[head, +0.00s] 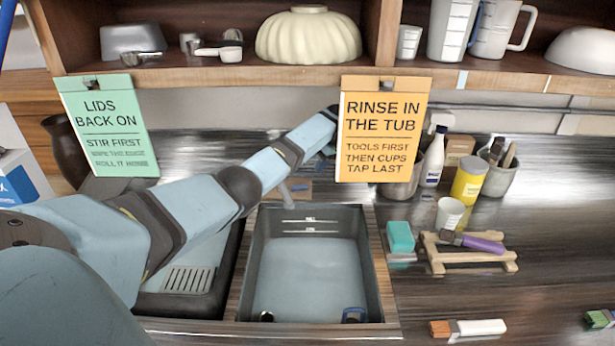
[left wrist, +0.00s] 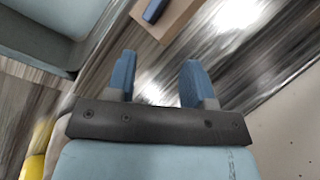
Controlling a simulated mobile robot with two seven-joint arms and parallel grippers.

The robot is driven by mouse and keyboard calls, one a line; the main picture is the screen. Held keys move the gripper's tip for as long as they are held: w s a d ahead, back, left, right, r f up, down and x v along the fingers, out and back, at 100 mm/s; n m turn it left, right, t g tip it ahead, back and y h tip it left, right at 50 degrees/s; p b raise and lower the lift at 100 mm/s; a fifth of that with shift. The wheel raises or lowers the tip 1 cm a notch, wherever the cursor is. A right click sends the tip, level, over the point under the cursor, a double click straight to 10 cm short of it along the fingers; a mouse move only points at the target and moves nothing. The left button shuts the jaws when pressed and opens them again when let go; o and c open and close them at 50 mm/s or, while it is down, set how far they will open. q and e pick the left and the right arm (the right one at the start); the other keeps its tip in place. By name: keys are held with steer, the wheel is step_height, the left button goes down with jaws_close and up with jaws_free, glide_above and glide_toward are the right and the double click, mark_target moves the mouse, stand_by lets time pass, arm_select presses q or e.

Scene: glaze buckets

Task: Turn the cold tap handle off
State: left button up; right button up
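In the left wrist view, a small dark blue piece (left wrist: 154,10) lies on a brown board (left wrist: 170,20) at the top. It may be the cold tap handle, but I cannot tell for sure. My left gripper (left wrist: 158,78) has its two blue fingers apart with nothing between them, short of the blue piece in the picture. In the head view my left arm reaches behind the orange sign, which hides its gripper. My right gripper is not seen.
An orange sign (head: 384,128) and a green sign (head: 106,125) hang from the shelf (head: 240,74).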

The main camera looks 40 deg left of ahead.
arm_select(q)
steer(key=o, duration=0.6)
steer(key=n, duration=0.1)
steer(key=s+a+n+t, duration=0.1)
steer(key=a+n, duration=0.1)
steer(key=shift+s+a+r+p, duration=0.25)
steer(key=shift+r+p, duration=0.05)
steer(key=shift+r, duration=0.05)
steer(key=shift+o, duration=0.2)
steer(key=n+t+h+p, duration=0.15)
steer(key=n+t, duration=0.25)
steer(key=n, duration=0.5)
glide_toward(299, 186)
steer(key=shift+y, duration=0.25)
steer(key=x, duration=0.5)
steer(key=p+x, duration=0.1)
steer(key=x, duration=0.3)
steer(key=shift+w+d+f, duration=0.15)
steer(key=shift+w+f, duration=0.05)
steer(key=shift+f, duration=0.2)
